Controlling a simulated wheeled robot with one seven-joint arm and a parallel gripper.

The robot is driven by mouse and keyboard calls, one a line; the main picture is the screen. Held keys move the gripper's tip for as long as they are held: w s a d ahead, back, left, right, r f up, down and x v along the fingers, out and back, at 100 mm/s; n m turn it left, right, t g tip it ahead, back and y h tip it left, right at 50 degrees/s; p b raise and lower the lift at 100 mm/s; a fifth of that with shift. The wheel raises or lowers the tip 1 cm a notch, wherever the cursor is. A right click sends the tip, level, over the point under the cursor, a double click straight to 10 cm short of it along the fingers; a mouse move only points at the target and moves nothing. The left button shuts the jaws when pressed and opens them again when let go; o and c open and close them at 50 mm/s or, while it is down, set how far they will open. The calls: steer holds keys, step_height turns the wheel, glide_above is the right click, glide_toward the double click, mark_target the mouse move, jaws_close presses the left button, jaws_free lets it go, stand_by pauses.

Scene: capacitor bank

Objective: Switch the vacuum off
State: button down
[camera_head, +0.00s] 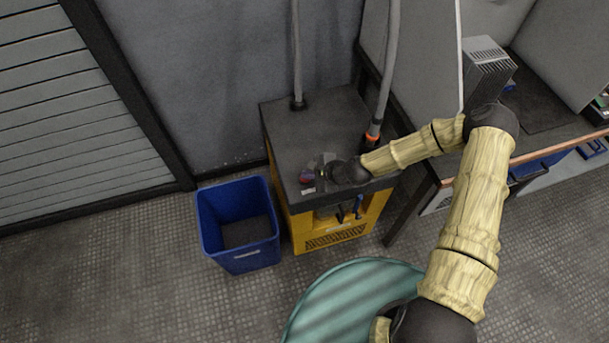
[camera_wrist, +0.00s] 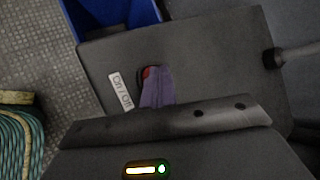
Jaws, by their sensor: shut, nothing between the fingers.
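The vacuum (camera_head: 335,110) is a yellow box with a dark flat top, standing against the wall in the head view. Its top also fills much of the wrist view (camera_wrist: 215,60). A red switch (camera_wrist: 146,72) on that top sits next to a white "On / Off" label (camera_wrist: 121,91). My gripper (camera_wrist: 157,73) is shut and empty, its purple fingers over the switch and hiding most of it. Whether the fingertips touch the switch, and its position, cannot be told. In the head view my gripper (camera_head: 308,175) is low over the front left of the top.
Two hoses rise from the vacuum; one (camera_head: 387,70) has an orange collar. A blue bin (camera_head: 240,262) stands at its left. A workbench (camera_head: 530,155) stands at the right. A dark wall lies behind. The floor at the left front is clear.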

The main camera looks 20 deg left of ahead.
steer(key=shift+f, duration=0.1)
stand_by(0.3)
steer(key=shift+r+p, duration=2.85)
steer(key=shift+r, duration=0.65)
